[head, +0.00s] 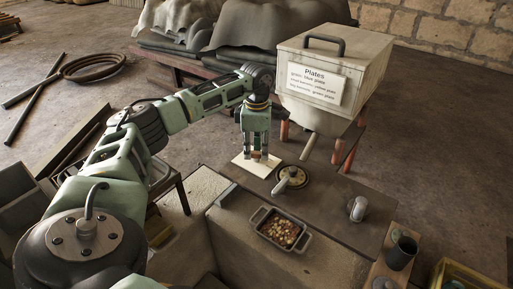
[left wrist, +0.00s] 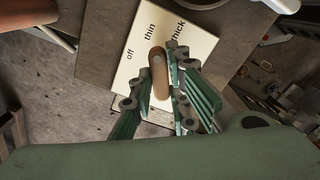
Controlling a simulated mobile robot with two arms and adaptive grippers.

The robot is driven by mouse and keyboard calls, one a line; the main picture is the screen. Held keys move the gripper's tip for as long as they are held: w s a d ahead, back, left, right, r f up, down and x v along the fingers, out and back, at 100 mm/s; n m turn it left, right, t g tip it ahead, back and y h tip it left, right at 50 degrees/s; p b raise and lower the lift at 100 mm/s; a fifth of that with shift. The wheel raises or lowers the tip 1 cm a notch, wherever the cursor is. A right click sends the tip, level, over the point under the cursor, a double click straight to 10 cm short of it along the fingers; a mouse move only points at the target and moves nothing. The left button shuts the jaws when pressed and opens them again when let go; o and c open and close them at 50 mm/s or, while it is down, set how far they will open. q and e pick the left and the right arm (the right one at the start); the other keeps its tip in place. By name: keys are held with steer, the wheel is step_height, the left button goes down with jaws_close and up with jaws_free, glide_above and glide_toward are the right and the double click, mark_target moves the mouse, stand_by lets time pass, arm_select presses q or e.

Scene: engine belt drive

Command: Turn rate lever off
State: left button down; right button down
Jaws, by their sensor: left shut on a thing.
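The rate lever (left wrist: 159,75) is a brown, rounded handle over a cream label plate (left wrist: 196,48) marked "off", "thin" and "thick". In the left wrist view, its far end lies below the words "thin" and "thick", to the right of "off". My left gripper (left wrist: 157,95) is shut on the lever, with a green finger on each side. In the head view, the left gripper (head: 257,158) points straight down over the label plate (head: 243,163), and its fingers mostly hide the lever. My right gripper is in neither view.
A food pan (head: 265,233), a metal knob-like piece (head: 358,208) and a dark cup (head: 402,253) are nearer. A box marked "Plates" (head: 366,75) stands close behind the gripper.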

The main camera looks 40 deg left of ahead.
mark_target(256, 152)
arm_select(q)
steer(key=n, duration=0.6)
steer(key=shift+r, duration=0.1)
steer(key=n+p, duration=0.1)
steer(key=n, duration=0.4)
steer(key=shift+w+n, duration=0.1)
steer(key=shift+n, duration=0.4)
steer(key=c, duration=1.7)
jaws_free()
step_height(256, 152, up, 12)
steer(key=shift+f, duration=0.1)
